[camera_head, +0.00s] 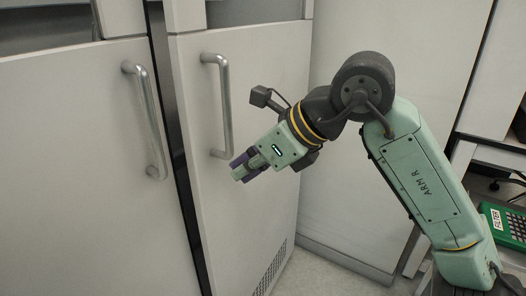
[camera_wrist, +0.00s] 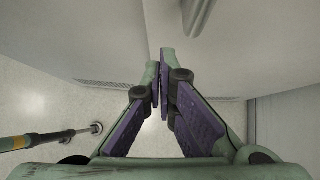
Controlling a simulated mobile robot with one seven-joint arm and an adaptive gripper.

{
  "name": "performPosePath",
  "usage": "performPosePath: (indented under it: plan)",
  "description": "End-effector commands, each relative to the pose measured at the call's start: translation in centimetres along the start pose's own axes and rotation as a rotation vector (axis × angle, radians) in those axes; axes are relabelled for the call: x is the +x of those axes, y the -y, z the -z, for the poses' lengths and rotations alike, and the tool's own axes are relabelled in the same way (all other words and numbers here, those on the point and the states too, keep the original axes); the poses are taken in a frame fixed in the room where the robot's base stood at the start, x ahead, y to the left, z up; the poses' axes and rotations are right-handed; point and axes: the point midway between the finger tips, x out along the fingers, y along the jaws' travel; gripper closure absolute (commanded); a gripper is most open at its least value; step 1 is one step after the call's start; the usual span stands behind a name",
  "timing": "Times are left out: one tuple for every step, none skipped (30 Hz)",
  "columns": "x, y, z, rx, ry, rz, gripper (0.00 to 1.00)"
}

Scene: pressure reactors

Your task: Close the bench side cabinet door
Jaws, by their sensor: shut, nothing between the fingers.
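Two pale cabinet doors stand side by side in the head view, a left door (camera_head: 80,170) and a right door (camera_head: 245,215). I cannot tell for sure which is the bench side door, or how far either stands open. The left door has a grey bar handle (camera_head: 147,120). The right door has a similar handle (camera_head: 222,105). My gripper (camera_head: 238,173) is shut and empty, in front of the right door near its handle's lower end. In the wrist view my fingertips (camera_wrist: 161,60) are together, below a grey handle (camera_wrist: 197,14); contact is not clear.
A dark strip (camera_head: 175,150) runs between the doors. A vent grille (camera_head: 271,268) is low on the right door. A pale panel (camera_head: 345,160) stands behind my arm. A green device (camera_head: 505,228) lies at the right. Bare floor (camera_wrist: 60,110) shows below my gripper.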

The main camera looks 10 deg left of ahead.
Motion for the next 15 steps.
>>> performPosePath:
  plan:
    - [1.1,-0.1,-0.1,-0.001,0.001,-0.005,1.00]
    - [1.6,-0.1,-0.1,-0.002,0.000,-0.004,1.00]
    - [2.4,-0.1,-0.1,-0.001,0.000,-0.004,1.00]
    - [2.6,-0.1,-0.8,-0.002,0.000,-0.004,1.00]
    - [2.9,-0.1,-1.2,-0.002,0.000,-0.004,1.00]
    - [3.3,-0.1,-1.6,-0.002,0.001,-0.002,1.00]
    - [3.6,-0.1,-1.9,-0.002,0.000,-0.003,1.00]
    - [3.9,-0.1,-2.1,-0.002,0.000,-0.003,1.00]
    - [4.1,0.0,-2.3,-0.002,0.001,-0.001,1.00]
    - [4.3,0.0,-2.5,-0.001,0.001,-0.001,1.00]
    - [4.5,0.0,-2.6,-0.001,0.001,-0.001,1.00]
    - [4.7,0.0,-2.7,-0.001,0.001,-0.001,1.00]
    - [4.8,0.0,-2.8,0.000,0.001,0.000,1.00]
    - [4.8,0.0,-2.8,0.000,0.001,0.000,1.00]
    - [4.9,0.0,-2.9,0.000,0.000,0.001,1.00]
